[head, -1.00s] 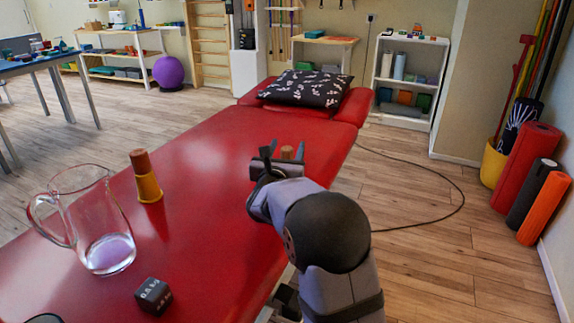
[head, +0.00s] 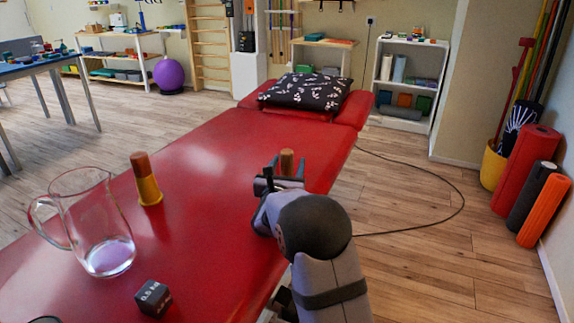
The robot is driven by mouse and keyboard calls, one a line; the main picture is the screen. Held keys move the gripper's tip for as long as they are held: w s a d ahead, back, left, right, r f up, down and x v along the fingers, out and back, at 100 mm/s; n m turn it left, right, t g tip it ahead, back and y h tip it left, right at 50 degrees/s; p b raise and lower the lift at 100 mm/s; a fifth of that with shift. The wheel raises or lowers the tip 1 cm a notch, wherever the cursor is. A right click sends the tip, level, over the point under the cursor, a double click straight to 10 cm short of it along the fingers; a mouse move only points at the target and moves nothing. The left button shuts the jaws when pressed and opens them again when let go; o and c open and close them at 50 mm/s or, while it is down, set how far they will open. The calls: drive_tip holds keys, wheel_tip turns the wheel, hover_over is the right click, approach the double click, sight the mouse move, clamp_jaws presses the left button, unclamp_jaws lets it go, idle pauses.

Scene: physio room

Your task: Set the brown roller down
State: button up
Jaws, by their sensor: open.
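A brown roller (head: 287,161) stands upright at my gripper, near the right edge of the red padded table (head: 215,225). My gripper (head: 287,171) is open, with a finger showing on either side of the roller. The gripper and wrist hide the roller's lower end, so I cannot tell whether it touches the table or a finger. A second brown cylinder (head: 140,164) sits upright on a yellow-orange cup-like piece (head: 149,190) at the left of the table.
A glass jug (head: 108,255) with a little liquid stands at the left front. A dark cube (head: 153,298) with white markings lies near the front. A patterned pillow (head: 305,91) lies at the far end. The red surface between is clear.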

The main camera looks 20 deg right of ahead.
drive_tip(key=shift+a+x, duration=0.2)
drive_tip(key=shift+x, duration=2.35)
drive_tip(key=shift+w, duration=0.15)
drive_tip(key=shift+r, duration=0.1)
drive_tip(key=c, duration=1.3)
drive_tip(key=shift+o, duration=0.2)
wheel_tip(320, 180, up, 10)
drive_tip(key=p, duration=0.2)
